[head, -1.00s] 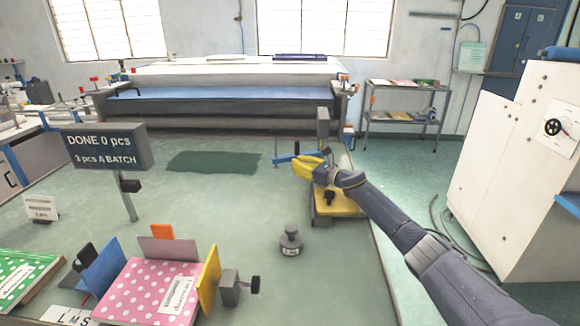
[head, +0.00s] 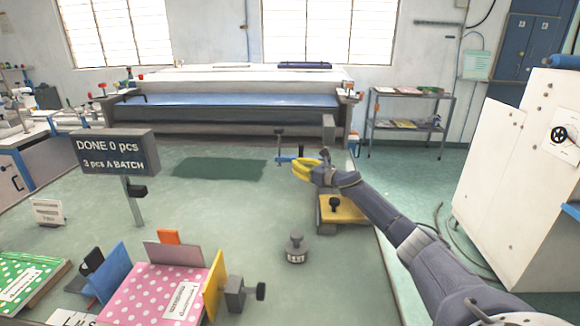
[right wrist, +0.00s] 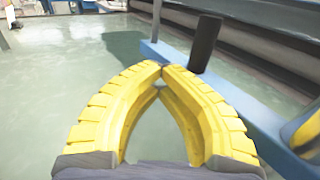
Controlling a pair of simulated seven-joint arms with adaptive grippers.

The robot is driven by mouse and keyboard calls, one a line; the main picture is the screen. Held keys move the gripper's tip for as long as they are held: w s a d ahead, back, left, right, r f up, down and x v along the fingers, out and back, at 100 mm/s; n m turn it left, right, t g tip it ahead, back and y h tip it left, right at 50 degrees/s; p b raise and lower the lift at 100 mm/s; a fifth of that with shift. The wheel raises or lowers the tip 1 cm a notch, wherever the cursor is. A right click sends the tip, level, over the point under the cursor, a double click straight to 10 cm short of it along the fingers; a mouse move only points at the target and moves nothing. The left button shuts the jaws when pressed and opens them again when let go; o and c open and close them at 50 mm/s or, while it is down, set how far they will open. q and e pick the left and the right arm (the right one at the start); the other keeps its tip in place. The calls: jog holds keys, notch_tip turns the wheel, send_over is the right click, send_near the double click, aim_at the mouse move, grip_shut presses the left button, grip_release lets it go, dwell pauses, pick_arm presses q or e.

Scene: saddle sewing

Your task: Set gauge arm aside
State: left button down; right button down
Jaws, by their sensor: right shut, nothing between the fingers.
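The gauge arm appears to be the blue bar with a dark upright knob (head: 280,148), at the far right part of the green table. In the right wrist view the blue bar (right wrist: 240,112) runs diagonally just beyond my fingertips, and its dark knob (right wrist: 205,45) stands up from it. My right gripper (head: 297,168) has yellow fingers, shut and empty, just in front of the bar. In the right wrist view its fingertips (right wrist: 161,70) meet and a gap shows between them and the bar. My left gripper is not in view.
A yellow-based fixture (head: 342,209) stands below my right forearm. A grey weight (head: 296,248) stands on the table. A pink dotted piece (head: 150,290) sits among coloured plates at front left, by a sign (head: 113,153). The table's middle is clear.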

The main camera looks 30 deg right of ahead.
jog(key=shift+w+d+r, duration=0.1)
jog(key=shift+d+r, duration=0.1)
jog(key=shift+d, duration=0.05)
